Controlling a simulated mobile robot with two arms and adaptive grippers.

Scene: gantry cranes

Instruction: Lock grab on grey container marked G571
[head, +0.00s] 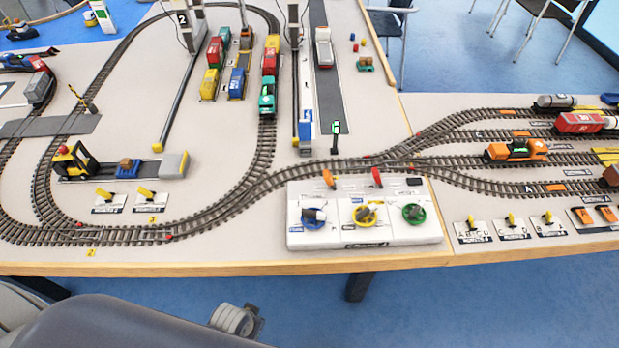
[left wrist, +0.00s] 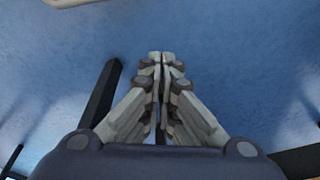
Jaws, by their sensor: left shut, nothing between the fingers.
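A dark grey box-shaped load (head: 40,88) sits on a rail wagon at the far left; no marking G571 can be read on it or elsewhere. A gantry crane leg with a "2" sign (head: 183,20) stands at the back, with red, yellow and blue containers (head: 209,83) beside it. No grab can be made out. A white control box (head: 365,238) with blue, yellow and green dials sits at the table's front edge. My left gripper (left wrist: 162,58) is shut and empty over blue floor in the left wrist view. My right gripper is not in view.
Tracks loop over the table (head: 120,255), whose wooden front edge faces me. Small yellow-lever plates (head: 145,197) stand front left, with more (head: 512,225) front right. An orange locomotive (head: 515,149) stands on the right tracks. Blue floor lies in front of the table.

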